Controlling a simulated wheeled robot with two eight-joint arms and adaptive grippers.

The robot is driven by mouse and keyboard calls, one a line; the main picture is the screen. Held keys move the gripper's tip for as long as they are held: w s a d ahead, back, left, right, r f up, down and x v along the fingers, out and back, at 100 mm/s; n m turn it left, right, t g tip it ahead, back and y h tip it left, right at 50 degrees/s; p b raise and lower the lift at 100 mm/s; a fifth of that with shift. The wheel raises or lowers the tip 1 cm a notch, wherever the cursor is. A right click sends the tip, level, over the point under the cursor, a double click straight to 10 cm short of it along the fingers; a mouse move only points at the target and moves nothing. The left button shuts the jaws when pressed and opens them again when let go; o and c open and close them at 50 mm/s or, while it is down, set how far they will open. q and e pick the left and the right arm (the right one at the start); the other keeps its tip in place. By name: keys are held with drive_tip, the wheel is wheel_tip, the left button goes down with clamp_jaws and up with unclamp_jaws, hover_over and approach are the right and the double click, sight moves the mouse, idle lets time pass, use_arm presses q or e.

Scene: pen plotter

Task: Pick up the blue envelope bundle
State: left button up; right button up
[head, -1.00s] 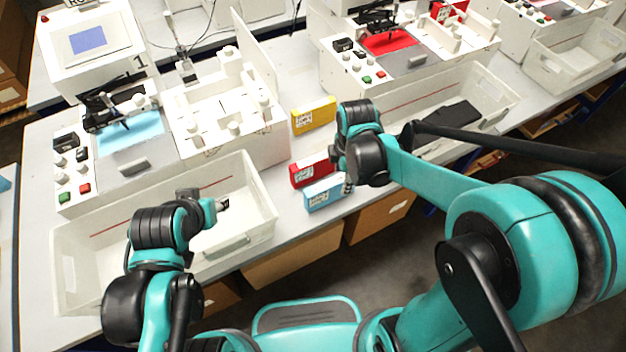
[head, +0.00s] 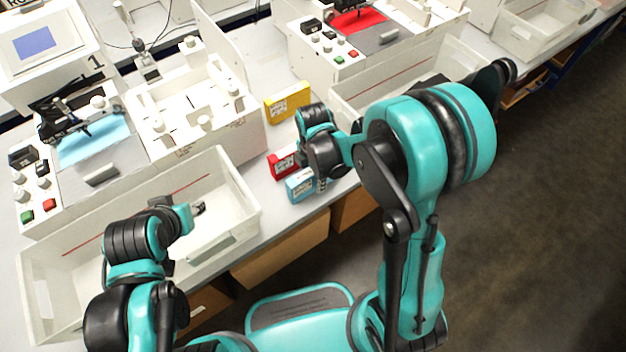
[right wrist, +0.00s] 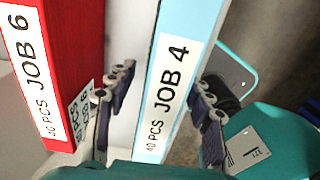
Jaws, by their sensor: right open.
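The blue envelope bundle (head: 300,186) stands on the table's front strip, beside the red bundle (head: 281,163). In the right wrist view the blue bundle (right wrist: 176,80) is labelled JOB 4 and the red one (right wrist: 50,60) JOB 6. My right gripper (right wrist: 160,88) is open, with one finger on each side of the blue bundle. The left finger is in the gap between the two bundles. In the head view my right gripper (head: 321,183) partly covers the blue bundle's right end. My left gripper (head: 198,208) hangs over the left white bin; its finger opening is unclear.
A yellow bundle (head: 287,102) stands behind the red one. A white bin (head: 240,182) is to the left, and another bin (head: 347,97) lies behind my right arm. The plotter machine (head: 185,120) stands behind the left bin. The table edge is close in front of the blue bundle.

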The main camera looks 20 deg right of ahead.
drive_tip(key=shift+r, duration=0.1)
drive_tip(key=shift+c, duration=1.2)
clamp_jaws()
drive_tip(key=shift+r, duration=0.1)
